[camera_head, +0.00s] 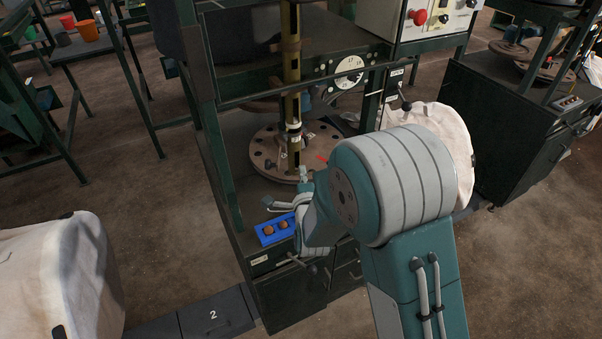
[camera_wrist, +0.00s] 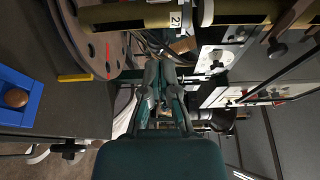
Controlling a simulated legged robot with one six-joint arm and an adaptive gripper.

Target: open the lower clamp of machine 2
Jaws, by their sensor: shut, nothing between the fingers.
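The machine's dark green frame (camera_head: 215,160) stands in the middle of the head view, with a floor plate (camera_head: 213,317) marked 2 before it. A brass-coloured vertical pipe (camera_head: 291,75) rises over a round brown flange (camera_head: 267,160) with holes. I cannot tell which part is the lower clamp. My gripper (camera_wrist: 160,68) is shut and empty, its fingertips beside the flange and pipe. In the head view my arm hides most of it. A small yellow bar (camera_wrist: 75,77) lies by the flange rim in the wrist view.
A blue tray (camera_head: 265,235) with brown balls sits at the front of the machine. A dial (camera_head: 349,68) and a control box with a red button (camera_head: 419,16) are behind. White bags (camera_head: 60,280) flank the machine. Bare floor lies at left.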

